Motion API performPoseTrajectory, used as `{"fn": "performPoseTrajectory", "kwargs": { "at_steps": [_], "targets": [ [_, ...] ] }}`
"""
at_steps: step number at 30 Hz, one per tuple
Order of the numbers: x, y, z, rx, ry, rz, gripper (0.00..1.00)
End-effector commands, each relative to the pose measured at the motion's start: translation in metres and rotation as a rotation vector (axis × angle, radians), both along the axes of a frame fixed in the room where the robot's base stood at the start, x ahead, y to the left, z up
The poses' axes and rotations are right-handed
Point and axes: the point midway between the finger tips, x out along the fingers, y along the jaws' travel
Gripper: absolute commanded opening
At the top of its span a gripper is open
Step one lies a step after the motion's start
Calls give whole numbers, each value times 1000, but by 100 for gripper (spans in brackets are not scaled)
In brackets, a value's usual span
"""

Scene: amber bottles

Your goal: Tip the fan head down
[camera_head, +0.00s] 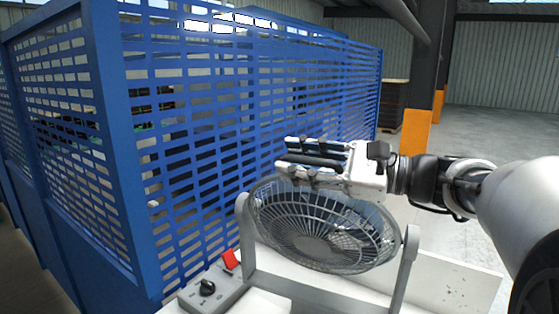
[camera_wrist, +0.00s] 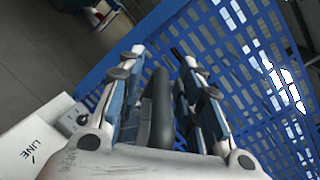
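The fan head (camera_head: 322,232), a round wire-grille cage, hangs between the two arms of a light grey yoke (camera_head: 405,270) in the head view. Its grille is tilted, with its far upper edge just below my gripper. My gripper (camera_head: 283,155) lies roughly level over that upper edge, fingers pointing left. In the wrist view my gripper (camera_wrist: 163,58) has its fingers spread apart. A dark rounded bar (camera_wrist: 158,112) shows between them; I cannot tell what it belongs to or whether the fingers touch it. Part of the fan's upper rim is hidden behind my gripper.
A blue slatted cage (camera_head: 200,150) stands close behind. Open floor (camera_head: 490,130) lies at the right.

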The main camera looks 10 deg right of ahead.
Motion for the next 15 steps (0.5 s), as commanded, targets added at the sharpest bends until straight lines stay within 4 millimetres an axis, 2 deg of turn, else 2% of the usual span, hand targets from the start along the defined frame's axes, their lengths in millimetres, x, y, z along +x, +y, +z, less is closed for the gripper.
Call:
{"fn": "performPoseTrajectory", "kwargs": {
  "at_steps": [8,15],
  "targets": [
    [-4,-7,-1,0,2,-2,33],
    [-30,-45,-1,0,1,-6,33]
  ]
}}
